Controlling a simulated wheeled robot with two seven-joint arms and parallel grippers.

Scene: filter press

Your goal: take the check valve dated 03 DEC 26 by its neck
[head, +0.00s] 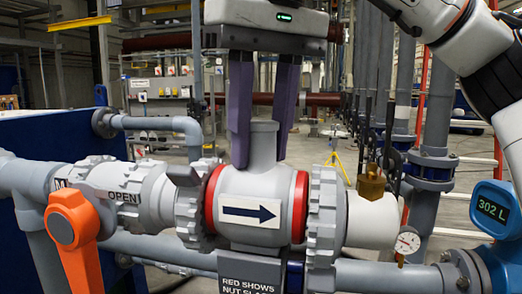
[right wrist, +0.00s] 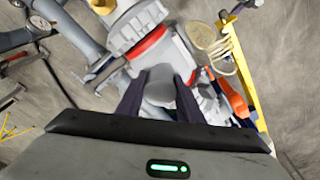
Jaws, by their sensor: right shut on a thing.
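The check valve (head: 250,185) is a grey body with a right-pointing arrow label, set in the pipe line between two large ribbed nuts. A red ring shows at each end of the body. Its upright neck (head: 263,145) rises from the top. My right gripper (head: 262,152) comes down from above, its two purple fingers on either side of the neck and shut on it. In the right wrist view the neck (right wrist: 160,86) sits between the fingers. No date can be read on the valve. My left gripper is not in view.
A dark sign (head: 250,275) about red and nuts is below the valve, partly cut off.

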